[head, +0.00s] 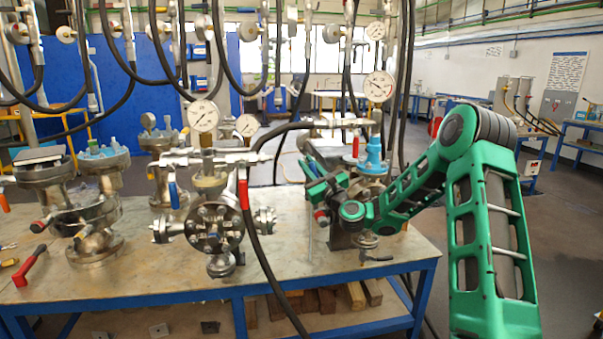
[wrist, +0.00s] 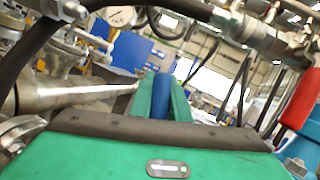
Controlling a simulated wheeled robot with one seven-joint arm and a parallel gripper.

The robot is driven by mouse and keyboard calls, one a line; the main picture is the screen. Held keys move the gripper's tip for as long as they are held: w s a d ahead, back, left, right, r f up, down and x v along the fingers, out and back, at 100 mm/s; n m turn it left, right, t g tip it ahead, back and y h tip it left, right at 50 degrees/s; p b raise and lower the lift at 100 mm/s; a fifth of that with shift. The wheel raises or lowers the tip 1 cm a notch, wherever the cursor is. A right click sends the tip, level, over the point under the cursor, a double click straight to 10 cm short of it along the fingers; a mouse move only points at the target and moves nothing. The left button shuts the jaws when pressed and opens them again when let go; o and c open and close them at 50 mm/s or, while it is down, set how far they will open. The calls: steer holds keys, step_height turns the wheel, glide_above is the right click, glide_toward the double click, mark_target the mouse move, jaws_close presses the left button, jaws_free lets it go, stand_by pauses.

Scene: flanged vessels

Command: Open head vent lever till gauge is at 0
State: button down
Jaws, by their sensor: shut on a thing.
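My gripper (head: 314,170) is at the left side of the right-hand vessel, below its hose manifold. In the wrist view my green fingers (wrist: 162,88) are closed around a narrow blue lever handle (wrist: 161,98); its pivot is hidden. A red-handled lever (head: 355,146) stands upright above a blue fitting (head: 375,155) on the right vessel; the red handle also shows in the wrist view (wrist: 300,98). A round white gauge (head: 379,86) stands above this manifold; its reading is too small to tell.
A left vessel (head: 215,228) carries a gauge (head: 203,116), a blue lever (head: 174,196) and a red lever (head: 244,192). Black hoses (head: 277,165) hang around both vessels. A red-handled tool (head: 31,266) lies on the bench (head: 150,290). The bench's front right is mostly clear.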

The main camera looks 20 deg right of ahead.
steer(key=shift+s+d+r+m+t+h, duration=0.15)
steer(key=shift+d+m+h, duration=0.3)
steer(key=shift+m, duration=0.4)
steer(key=shift+d+f+m+t+h, duration=0.15)
steer(key=shift+d+m+h, duration=0.3)
steer(key=shift+m, duration=0.45)
steer(key=shift+s+d+r+m+t+h, duration=0.1)
steer(key=shift+d+m+t+h, duration=0.1)
steer(key=shift+d+m+h, duration=0.45)
steer(key=shift+y, duration=0.25)
steer(key=c, duration=1.7)
jaws_free()
steer(key=shift+w, duration=0.1)
steer(key=shift+o, duration=0.2)
steer(key=shift+a+r, duration=0.1)
steer(key=v, duration=1)
steer(key=shift+s+f, duration=0.25)
steer(key=shift+s, duration=0.05)
